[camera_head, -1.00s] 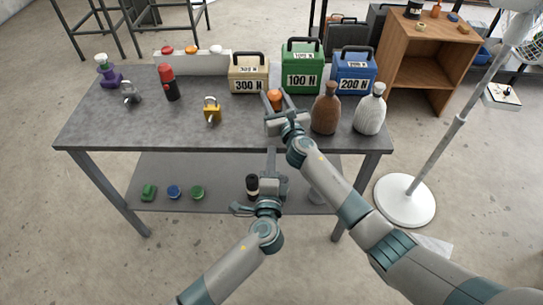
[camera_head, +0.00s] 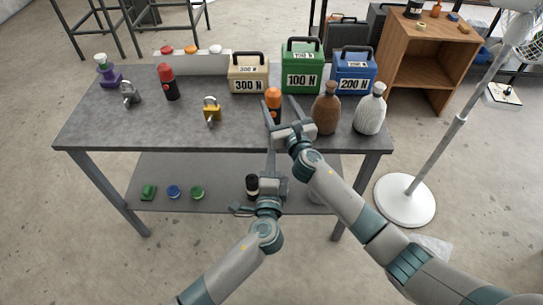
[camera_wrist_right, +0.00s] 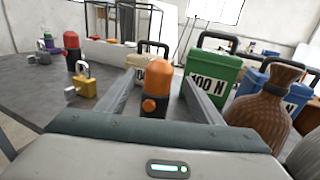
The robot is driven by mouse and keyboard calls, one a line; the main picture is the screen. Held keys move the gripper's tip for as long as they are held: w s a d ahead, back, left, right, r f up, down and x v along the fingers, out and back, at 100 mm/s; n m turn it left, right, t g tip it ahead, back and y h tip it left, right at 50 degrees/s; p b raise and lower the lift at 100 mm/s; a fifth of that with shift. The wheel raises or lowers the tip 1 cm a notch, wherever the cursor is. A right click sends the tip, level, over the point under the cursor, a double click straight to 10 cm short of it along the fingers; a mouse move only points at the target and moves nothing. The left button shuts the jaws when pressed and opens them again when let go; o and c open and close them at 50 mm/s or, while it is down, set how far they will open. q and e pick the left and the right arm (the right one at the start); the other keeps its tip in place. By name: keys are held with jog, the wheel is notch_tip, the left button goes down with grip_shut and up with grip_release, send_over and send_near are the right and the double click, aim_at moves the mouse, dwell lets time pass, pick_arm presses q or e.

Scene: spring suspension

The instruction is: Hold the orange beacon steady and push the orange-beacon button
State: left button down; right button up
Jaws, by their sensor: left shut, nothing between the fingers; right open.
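The orange beacon (camera_head: 273,104) stands upright near the table's front edge, with an orange cap and a dark body. In the right wrist view the beacon (camera_wrist_right: 157,82) shows a round orange button (camera_wrist_right: 149,104) on its near side. My right gripper (camera_head: 280,104) is open, its fingers pointing at the beacon, one to each side in the picture; I see no clear contact. The beacon's base is hidden behind the gripper in the wrist view. My left gripper (camera_head: 271,147) is shut and empty, lower, in front of the table edge below the beacon.
A brown bottle (camera_head: 326,108) and a white bottle (camera_head: 371,110) stand close right of the beacon. A yellow padlock (camera_head: 211,110) and a red beacon (camera_head: 168,82) are to its left. Weight boxes, including the green 100 N one (camera_head: 302,66), stand behind. The table's (camera_head: 110,125) front left is clear.

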jog(key=v, duration=0.7)
jog(key=shift+s, duration=0.25)
jog(key=shift+d, duration=0.1)
